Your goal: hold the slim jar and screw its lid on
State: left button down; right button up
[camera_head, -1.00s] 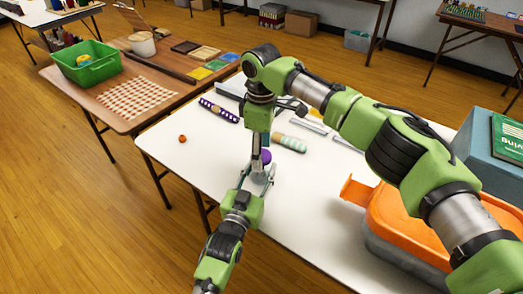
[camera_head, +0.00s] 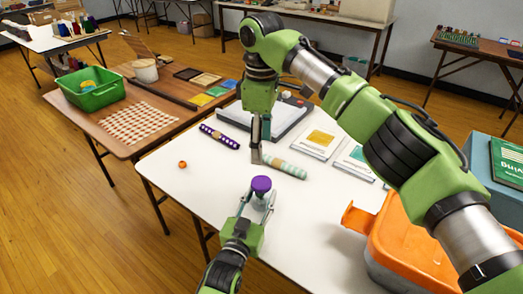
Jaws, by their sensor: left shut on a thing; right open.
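My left gripper (camera_head: 257,207) is low over the white table and shut on the slim jar. Its fingers hide most of the jar's body. A purple lid (camera_head: 261,184) sits on top of the jar; how tightly it is seated cannot be told. My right gripper (camera_head: 261,158) points down behind the lid in the picture, apart from it. It is open and holds nothing that I can see. Its fingers are seen nearly edge-on, close to the left end of a mint and beige striped roll (camera_head: 285,168).
The white table (camera_head: 200,185) also bears a purple patterned roll (camera_head: 219,137), a small orange ball (camera_head: 183,164), flat packets (camera_head: 320,139) and a dark-edged tray behind my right gripper. An orange-lidded bin (camera_head: 412,235) stands at the right. Free room lies left of the jar.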

pick_arm(q)
jog(key=c, duration=1.2)
grip_release()
jog(key=shift+c, duration=0.2)
jog(key=v, duration=1.2)
jog(key=shift+f, duration=0.1)
